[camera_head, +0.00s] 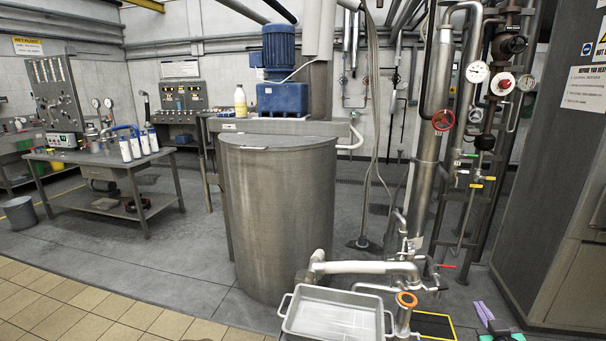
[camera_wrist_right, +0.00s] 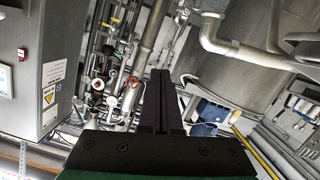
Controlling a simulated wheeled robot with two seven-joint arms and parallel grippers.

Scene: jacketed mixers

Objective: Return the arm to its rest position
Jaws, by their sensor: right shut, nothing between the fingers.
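My right gripper (camera_head: 484,312) shows at the bottom right of the head view, with its purple fingers pointing up and part of its dark and green body cut off by the lower edge. In the right wrist view my right gripper (camera_wrist_right: 160,78) is seen from behind, with its two dark fingers lying together and nothing between them. It is clear of the pipework as far as the pictures show. My left gripper is not in the head view.
A large jacketed steel vessel (camera_head: 278,215) stands in the middle. A metal tray (camera_head: 290,327) is in front of it, beside an orange-ringed pipe end (camera_head: 406,299). Vertical pipes with a red handwheel (camera_head: 443,120) rise at the right, next to a grey cabinet (camera_head: 555,200). Open floor lies at the left.

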